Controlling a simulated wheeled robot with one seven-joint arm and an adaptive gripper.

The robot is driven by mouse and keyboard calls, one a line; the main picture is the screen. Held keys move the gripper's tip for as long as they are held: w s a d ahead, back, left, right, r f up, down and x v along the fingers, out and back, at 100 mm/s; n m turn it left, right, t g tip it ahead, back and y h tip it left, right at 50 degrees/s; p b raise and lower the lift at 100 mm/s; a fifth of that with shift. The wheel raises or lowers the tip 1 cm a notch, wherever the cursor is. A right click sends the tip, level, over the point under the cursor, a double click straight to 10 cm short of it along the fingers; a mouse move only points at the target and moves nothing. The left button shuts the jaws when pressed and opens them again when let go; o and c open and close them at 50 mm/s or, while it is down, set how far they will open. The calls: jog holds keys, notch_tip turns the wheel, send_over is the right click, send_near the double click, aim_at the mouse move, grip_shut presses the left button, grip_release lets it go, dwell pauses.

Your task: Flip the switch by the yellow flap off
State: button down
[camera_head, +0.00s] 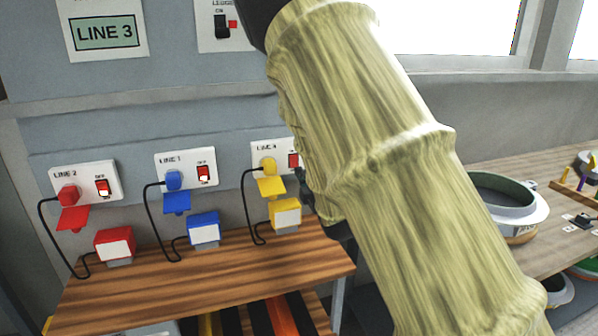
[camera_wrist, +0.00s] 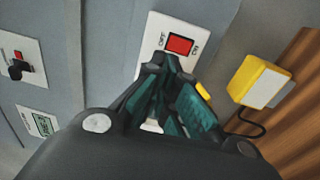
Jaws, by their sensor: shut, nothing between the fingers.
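The switch by the yellow flap is a red rocker (camera_head: 294,160) on the white LINE 4 plate (camera_head: 263,152), right of a yellow plug. The yellow flap (camera_head: 271,186) hangs open below that plug. In the wrist view the red rocker (camera_wrist: 179,45) sits between the printed words OFF and ON. I cannot tell which side of it is pressed. My gripper (camera_wrist: 174,65) is shut and empty, its fingertips just below the rocker in that view. Whether they touch the plate is not clear. In the head view my arm hides most of the gripper.
Similar plates with a red flap (camera_head: 73,218) and a blue flap (camera_head: 176,202) are to the left. Red, blue and yellow boxes (camera_head: 285,215) with black cables stand on the wooden shelf (camera_head: 190,277). A round mould (camera_head: 505,197) lies on the right bench.

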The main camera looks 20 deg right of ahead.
jog(key=shift+s+a+r, duration=0.1)
jog(key=shift+s+r, duration=0.05)
jog(key=shift+s, duration=1.05)
jog(key=s+f+m+g+p, duration=0.1)
jog(key=s+f+m+g, duration=0.2)
jog(key=s+f, duration=0.55)
jog(key=s+f+m+g+h+p, duration=0.1)
jog(key=s+f+m+g, duration=0.25)
jog(key=f, duration=0.95)
jog(key=s+f+m+g+p, duration=0.2)
jog(key=s+f+m+g, duration=0.15)
jog(key=s+f, duration=0.55)
jog(key=s+a+f+m+g+p, duration=0.1)
jog(key=s+a+f+m+g, duration=0.1)
jog(key=s+f, duration=0.3)
jog(key=s+a+f+m+g, duration=0.2)
jog(key=s+f+m+g, duration=0.1)
jog(key=s, duration=1.1)
jog(key=s+a+f+m+g+y+p, duration=0.1)
jog(key=s+a+f+m+g, duration=0.1)
jog(key=s+f, duration=0.4)
jog(key=s+m+g, duration=0.1)
jog(key=s, duration=0.3)
jog(key=shift+s+a+f+m+g+p, duration=0.2)
jog(key=shift+s+f+m+g+p, duration=0.1)
jog(key=shift+f+g+p, duration=0.1)
